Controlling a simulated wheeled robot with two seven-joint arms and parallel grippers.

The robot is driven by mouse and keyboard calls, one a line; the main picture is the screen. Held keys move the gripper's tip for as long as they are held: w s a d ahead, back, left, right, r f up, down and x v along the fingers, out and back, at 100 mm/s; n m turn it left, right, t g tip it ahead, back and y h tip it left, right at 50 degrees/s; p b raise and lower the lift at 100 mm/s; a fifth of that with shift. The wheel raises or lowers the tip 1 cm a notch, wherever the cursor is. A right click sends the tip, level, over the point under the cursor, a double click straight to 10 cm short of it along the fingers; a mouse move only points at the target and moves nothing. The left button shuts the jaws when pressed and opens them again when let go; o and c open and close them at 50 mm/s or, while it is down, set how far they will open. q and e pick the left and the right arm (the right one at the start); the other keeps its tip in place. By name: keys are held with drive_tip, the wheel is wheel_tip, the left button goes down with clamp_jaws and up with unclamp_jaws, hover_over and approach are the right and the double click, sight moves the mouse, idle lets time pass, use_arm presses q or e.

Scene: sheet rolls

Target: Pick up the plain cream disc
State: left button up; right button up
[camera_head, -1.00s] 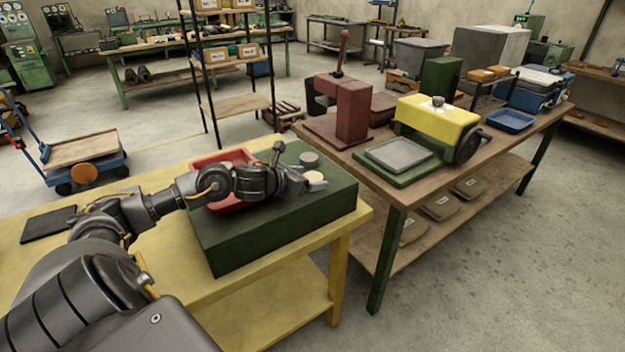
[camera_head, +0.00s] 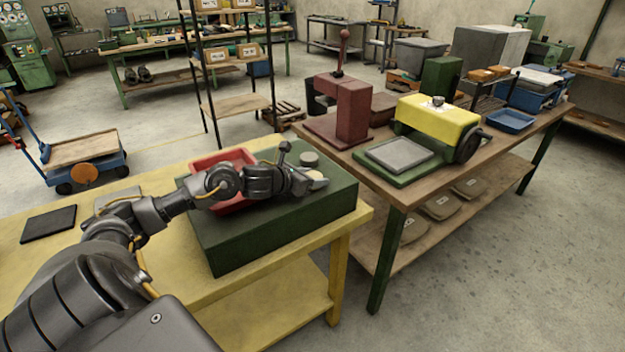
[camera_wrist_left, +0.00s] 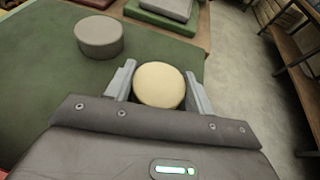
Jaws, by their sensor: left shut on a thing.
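The plain cream disc (camera_wrist_left: 159,84) sits between the two fingers of my left gripper (camera_wrist_left: 159,90) in the left wrist view. The gripper is shut on it. In the head view the left gripper (camera_head: 312,181) is over the right part of the green block (camera_head: 270,235), and the cream disc (camera_head: 313,174) shows partly beside its fingers. I cannot tell whether the disc still touches the block. My right gripper is not in view.
A grey disc (camera_wrist_left: 99,36) stands on the green block close to the cream one; it also shows in the head view (camera_head: 309,158). A red tray (camera_head: 236,207) lies behind my left arm. A wooden bench with a maroon press (camera_head: 352,110) and a yellow machine (camera_head: 437,120) stands to the right.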

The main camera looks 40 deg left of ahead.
use_arm(q)
drive_tip(key=shift+r, duration=0.1)
